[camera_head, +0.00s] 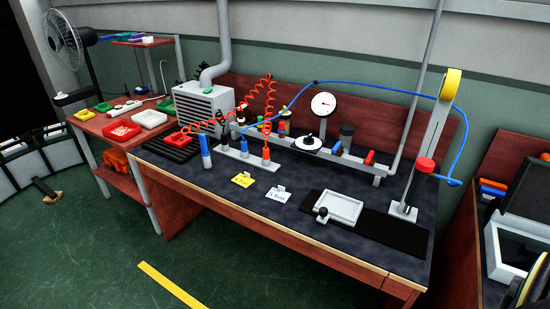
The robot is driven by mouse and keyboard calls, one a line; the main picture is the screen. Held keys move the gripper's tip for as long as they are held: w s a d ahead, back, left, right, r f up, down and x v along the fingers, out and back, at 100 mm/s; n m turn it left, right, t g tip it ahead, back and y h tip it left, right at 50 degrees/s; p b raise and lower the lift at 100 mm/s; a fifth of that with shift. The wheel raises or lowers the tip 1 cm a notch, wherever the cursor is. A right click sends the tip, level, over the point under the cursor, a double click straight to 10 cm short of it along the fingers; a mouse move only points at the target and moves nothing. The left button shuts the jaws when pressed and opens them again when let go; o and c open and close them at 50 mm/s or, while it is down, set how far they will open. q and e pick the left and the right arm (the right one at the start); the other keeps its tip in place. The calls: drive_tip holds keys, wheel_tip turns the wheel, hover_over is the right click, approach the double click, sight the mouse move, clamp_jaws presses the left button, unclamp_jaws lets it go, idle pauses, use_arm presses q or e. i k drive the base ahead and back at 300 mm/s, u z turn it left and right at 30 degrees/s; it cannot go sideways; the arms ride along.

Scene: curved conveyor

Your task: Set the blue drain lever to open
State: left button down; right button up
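A small blue handle (337,148) stands on the grey pipe rail (350,167) toward the back of the dark bench top, and appears to be the blue drain lever. It looks slightly tilted, but its exact setting is too small to tell. A red handle (369,158) is to its right on the same rail. A dark cylinder (346,135) stands just behind the blue handle. A round white gauge (323,104) rises behind the rail. Neither of my grippers can be made out in this view.
Blue and orange upright fittings stand on a white block (246,160) at the bench's left, with a coiled red hose (268,100) above. A blue hose arches to a tilted grey arm (427,140) at right. A white tray (340,207) lies in front.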

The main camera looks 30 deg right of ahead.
sight(337, 149)
drive_tip(key=u, duration=1.15)
drive_tip(key=i, duration=0.25)
drive_tip(key=z, duration=0.95)
drive_tip(key=i, duration=1.3)
drive_tip(key=z, duration=1.1)
